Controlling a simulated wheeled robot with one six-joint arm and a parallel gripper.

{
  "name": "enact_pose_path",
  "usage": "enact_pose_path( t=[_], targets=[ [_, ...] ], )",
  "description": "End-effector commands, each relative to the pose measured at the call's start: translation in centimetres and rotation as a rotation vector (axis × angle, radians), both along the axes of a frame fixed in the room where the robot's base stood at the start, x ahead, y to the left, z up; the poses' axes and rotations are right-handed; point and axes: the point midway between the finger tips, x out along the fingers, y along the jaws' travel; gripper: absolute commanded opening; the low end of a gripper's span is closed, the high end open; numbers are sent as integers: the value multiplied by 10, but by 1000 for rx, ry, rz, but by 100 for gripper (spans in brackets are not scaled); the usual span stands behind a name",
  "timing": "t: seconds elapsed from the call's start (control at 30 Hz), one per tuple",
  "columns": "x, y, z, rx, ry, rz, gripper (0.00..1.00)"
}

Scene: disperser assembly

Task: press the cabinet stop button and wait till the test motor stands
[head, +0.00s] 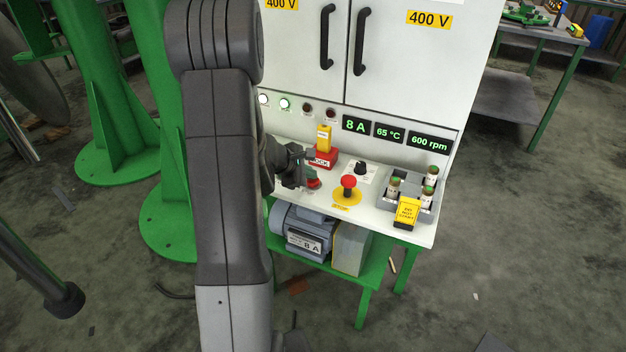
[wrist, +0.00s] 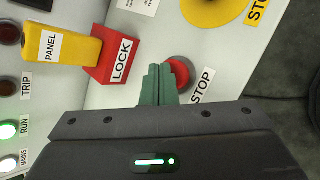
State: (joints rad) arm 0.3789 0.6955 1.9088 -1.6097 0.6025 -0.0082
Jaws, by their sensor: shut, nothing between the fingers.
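The red stop button (wrist: 180,72), labelled STOP, shows in the wrist view, partly hidden behind my fingertips; it also shows in the head view (head: 314,184). My gripper (wrist: 157,84) is shut and empty, its green fingertips over the edge of the button. I cannot tell whether they touch it. In the head view my gripper (head: 308,173) is just above the console. The test motor (head: 300,228) is blue-grey and sits on the green shelf below. The speed display (head: 429,144) reads 600 rpm. The RUN lamp (wrist: 9,130) is lit green.
A red mushroom button (head: 348,182) on a yellow disc is right of the stop button. A red LOCK block (head: 322,159) with a yellow PANEL piece (head: 324,138) stands behind. A grey tray (head: 411,190) with several cylinders and a yellow tag (head: 408,211) is at the right.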

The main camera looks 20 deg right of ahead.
Motion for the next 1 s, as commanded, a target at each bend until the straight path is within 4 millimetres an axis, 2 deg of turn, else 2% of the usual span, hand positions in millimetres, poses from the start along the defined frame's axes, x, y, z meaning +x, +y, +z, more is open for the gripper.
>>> enact_pose_path(
  t=[1.0],
  targets=[
    [0, 0, -11, 1, 0, 0, 0]
  ],
)
